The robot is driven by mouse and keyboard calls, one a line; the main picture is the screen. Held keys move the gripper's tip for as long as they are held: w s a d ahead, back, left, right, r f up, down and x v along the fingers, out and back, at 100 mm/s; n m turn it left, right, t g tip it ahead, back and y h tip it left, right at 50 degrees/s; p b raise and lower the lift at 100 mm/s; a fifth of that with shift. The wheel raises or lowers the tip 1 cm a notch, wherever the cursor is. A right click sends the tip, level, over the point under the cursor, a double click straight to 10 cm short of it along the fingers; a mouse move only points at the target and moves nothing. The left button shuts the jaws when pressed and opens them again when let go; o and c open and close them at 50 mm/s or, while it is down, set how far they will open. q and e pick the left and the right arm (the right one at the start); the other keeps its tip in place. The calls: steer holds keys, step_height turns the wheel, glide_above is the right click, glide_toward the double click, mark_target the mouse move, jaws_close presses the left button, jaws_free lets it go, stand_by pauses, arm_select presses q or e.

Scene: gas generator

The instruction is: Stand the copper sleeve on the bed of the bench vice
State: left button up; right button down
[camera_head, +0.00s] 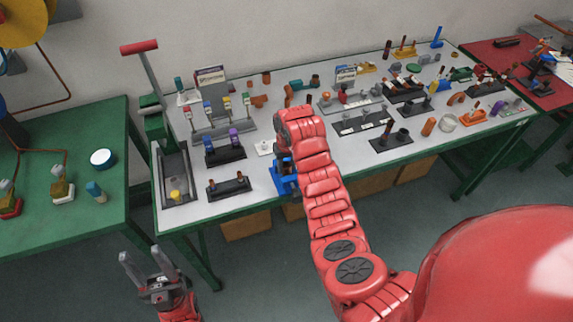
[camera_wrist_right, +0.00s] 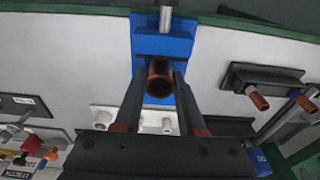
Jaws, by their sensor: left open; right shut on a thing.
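The copper sleeve (camera_wrist_right: 159,80) is between the fingers of my right gripper (camera_wrist_right: 160,76) in the right wrist view, with its open round end facing the camera. My right gripper is shut on it. The blue bench vice (camera_wrist_right: 178,48) lies directly behind the sleeve in that view; I cannot tell whether the sleeve touches its bed. In the head view the vice (camera_head: 281,184) is at the front edge of the grey table, partly hidden by my right arm, which also hides the sleeve. My left gripper (camera_head: 143,262) is open and empty, in front of the table's left end.
A black block with two copper pieces (camera_head: 229,186) stands left of the vice; it shows in the wrist view (camera_wrist_right: 262,80). A white block (camera_head: 264,147) stands behind the vice. Racks and small parts crowd the grey table (camera_head: 206,207). A green table (camera_head: 70,132) is left.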

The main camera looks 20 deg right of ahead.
steer(key=shift+f, duration=0.55)
steer(key=shift+c, duration=2.1)
jaws_free()
steer(key=shift+r+b, duration=0.1)
steer(key=shift+b, duration=0.2)
